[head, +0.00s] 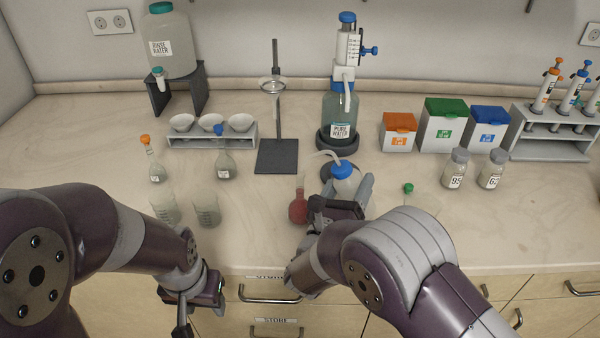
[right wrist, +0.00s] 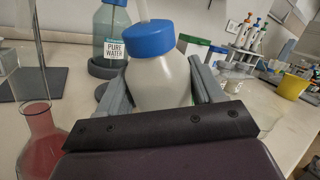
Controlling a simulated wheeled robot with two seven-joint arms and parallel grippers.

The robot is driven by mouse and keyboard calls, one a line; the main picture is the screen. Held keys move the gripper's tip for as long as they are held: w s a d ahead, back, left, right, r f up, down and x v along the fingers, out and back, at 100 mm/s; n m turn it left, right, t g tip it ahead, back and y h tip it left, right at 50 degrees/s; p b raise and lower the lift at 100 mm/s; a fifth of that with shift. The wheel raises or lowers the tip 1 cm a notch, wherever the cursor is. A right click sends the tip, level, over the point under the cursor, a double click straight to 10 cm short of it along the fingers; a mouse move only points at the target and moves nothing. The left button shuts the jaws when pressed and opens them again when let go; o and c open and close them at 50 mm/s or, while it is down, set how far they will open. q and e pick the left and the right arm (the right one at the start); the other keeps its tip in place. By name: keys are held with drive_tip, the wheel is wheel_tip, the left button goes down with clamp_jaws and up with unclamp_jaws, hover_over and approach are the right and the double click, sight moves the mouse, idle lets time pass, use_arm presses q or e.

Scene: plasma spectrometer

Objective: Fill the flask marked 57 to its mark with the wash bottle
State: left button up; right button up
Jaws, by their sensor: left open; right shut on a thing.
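The white wash bottle (head: 343,178) with a blue cap and bent spout stands about upright in my right gripper (head: 346,188). In the right wrist view the jaws are closed around the bottle's white body (right wrist: 163,83). Its base is hidden, so I cannot tell whether it touches the counter. A flask with red liquid (head: 298,208) stands open just left of it, and it also shows in the right wrist view (right wrist: 42,145). I see no readable number on it. The wash bottle's spout tip is above and near this flask's neck. My left gripper (head: 185,325) is open and empty at the counter's front edge.
A green stopper (head: 408,187) lies right of the wash bottle. Two stoppered flasks, orange (head: 156,172) and blue (head: 225,165), and two beakers (head: 206,209) stand left. A pure water bottle (head: 340,110) and a ring stand (head: 277,155) are behind. Labelled jars (head: 455,172) stand right.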

sight(352, 168)
drive_tip(key=shift+r+p, duration=0.7)
drive_tip(key=shift+r, duration=2.35)
